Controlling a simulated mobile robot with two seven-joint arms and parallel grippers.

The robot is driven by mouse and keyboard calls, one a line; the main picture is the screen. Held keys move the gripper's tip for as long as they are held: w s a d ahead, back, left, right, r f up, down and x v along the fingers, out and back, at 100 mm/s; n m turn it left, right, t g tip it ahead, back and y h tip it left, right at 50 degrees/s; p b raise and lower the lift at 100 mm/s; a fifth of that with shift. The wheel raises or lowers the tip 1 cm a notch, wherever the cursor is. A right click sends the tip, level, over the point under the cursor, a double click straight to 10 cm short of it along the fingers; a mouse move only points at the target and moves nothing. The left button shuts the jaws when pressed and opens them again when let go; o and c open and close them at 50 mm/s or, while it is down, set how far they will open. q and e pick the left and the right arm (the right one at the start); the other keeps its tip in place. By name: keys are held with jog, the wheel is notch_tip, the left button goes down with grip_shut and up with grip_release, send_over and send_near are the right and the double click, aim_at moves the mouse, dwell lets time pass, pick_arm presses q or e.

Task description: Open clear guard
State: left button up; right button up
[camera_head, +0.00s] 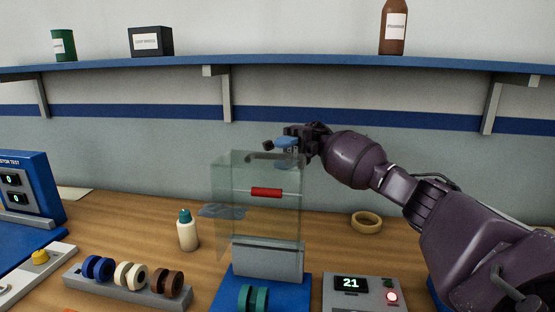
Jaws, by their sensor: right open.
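The clear guard (230,178) is a see-through box standing over a grey block (268,260) on a blue base (222,294). A red bar (266,192) crosses its front face. The guard appears down and closed around what is inside. My right gripper (284,146) is open at the guard's top edge, near its upper right corner. I cannot tell whether it touches the guard. Its fingers partly hide that edge. My left gripper is not in view.
A control box (351,284) reading 21 with a lit red button stands right of the base. A rack (128,284) of coloured rings and a small bottle (187,231) stand left. A tan ring (366,222) lies behind. A blue shelf (300,62) runs above.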

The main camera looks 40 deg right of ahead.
jog(key=b+v, duration=0.1)
jog(key=v, duration=0.4)
jog(key=shift+b, duration=0.4)
jog(key=shift+f, duration=0.1)
